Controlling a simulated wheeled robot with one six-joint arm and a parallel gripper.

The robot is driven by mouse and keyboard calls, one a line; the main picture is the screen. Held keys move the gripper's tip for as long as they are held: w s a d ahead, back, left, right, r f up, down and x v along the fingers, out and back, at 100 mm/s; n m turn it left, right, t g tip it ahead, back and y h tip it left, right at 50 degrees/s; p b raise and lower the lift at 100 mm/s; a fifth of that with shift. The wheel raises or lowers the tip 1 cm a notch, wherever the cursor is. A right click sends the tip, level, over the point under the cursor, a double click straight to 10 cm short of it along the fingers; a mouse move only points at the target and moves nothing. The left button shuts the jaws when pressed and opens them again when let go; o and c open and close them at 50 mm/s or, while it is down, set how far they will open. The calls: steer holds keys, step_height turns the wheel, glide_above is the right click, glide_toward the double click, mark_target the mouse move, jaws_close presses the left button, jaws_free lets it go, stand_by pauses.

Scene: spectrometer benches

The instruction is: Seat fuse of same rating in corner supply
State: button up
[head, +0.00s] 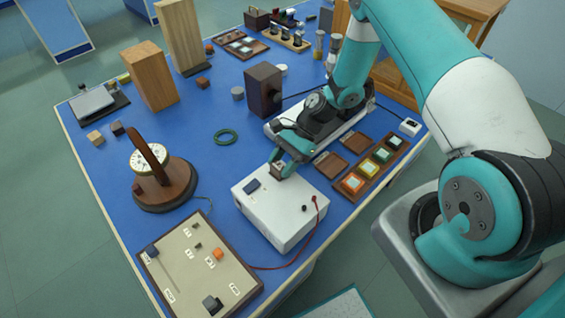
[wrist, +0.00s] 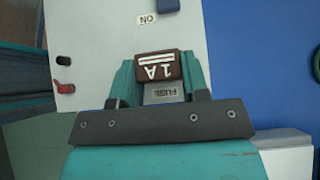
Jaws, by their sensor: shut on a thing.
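The corner supply (head: 272,218) is a white box at the table's near corner; its white top also shows in the wrist view (wrist: 95,50). My gripper (head: 280,168) is over its far edge, pointing down. In the wrist view my gripper (wrist: 160,80) is shut on a brown fuse (wrist: 158,66) marked 1A with white lines. A FUSE label (wrist: 166,92) shows between the jaws, right beside the fuse. The fuse's underside is hidden, so I cannot tell whether it is in the socket or just above it.
A brown rack (head: 346,192) with several coloured blocks stands right of the supply. A red lead (head: 313,225) runs from the supply toward a beige panel (head: 180,250) at the near left. A round dial on a wooden stand (head: 165,190) is further left.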

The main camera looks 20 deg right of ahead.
steer(key=shift+s+f, duration=0.1)
steer(key=shift+f, duration=0.45)
steer(key=o, duration=1.1)
steer(key=shift+f, duration=0.15)
steer(key=shift+s, duration=0.1)
steer(key=shift+b, duration=0.3)
steer(key=b+v, duration=0.1)
steer(key=v, duration=0.5)
steer(key=b+v, duration=0.1)
steer(key=v, duration=0.5)
steer(key=b+v, duration=0.2)
steer(key=v, duration=0.4)
steer(key=shift+w+a+r, duration=0.2)
steer(key=shift+w+r, duration=0.15)
steer(key=shift+r, duration=0.2)
